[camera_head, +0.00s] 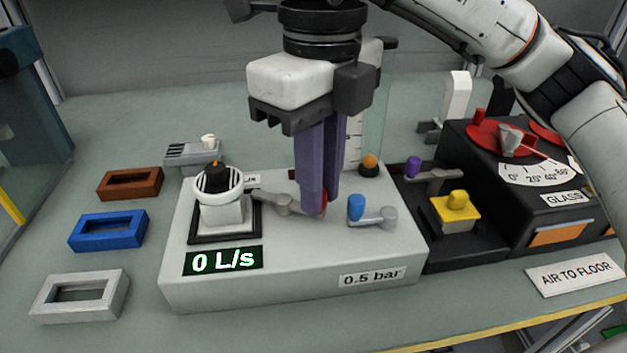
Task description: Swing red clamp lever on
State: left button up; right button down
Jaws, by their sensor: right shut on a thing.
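The red clamp lever (323,203) is on top of the pale grey module in the middle of the head view. Only a sliver of its red knob shows behind the fingers; a grey arm (282,202) runs left from it toward the white round nozzle (218,192). My right gripper (316,205) comes down from above, its purple fingers shut on the red knob. The fingers hide most of the knob. My left gripper is not in view.
A blue-knobbed lever (357,208) stands just right of the fingers, and an orange knob (369,164) behind. A black module with a yellow knob (457,203) is at right. Brown (131,182), blue (108,229) and grey frames (80,296) lie at left.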

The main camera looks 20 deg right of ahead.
jog(key=n, duration=0.1)
jog(key=w+n, duration=0.1)
jog(key=n, duration=0.1)
jog(key=shift+d+r+p, duration=0.1)
jog(key=shift+d+p, duration=0.25)
jog(key=shift+d, duration=0.05)
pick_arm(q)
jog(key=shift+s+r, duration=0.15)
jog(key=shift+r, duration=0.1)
pick_arm(e)
jog(key=shift+w+d+n, duration=0.15)
jog(key=shift+w+n, duration=0.2)
jog(key=shift+n, duration=0.45)
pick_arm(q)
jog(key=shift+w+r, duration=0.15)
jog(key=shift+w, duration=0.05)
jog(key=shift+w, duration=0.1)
pick_arm(e)
jog(key=c, duration=1.7)
grip_release()
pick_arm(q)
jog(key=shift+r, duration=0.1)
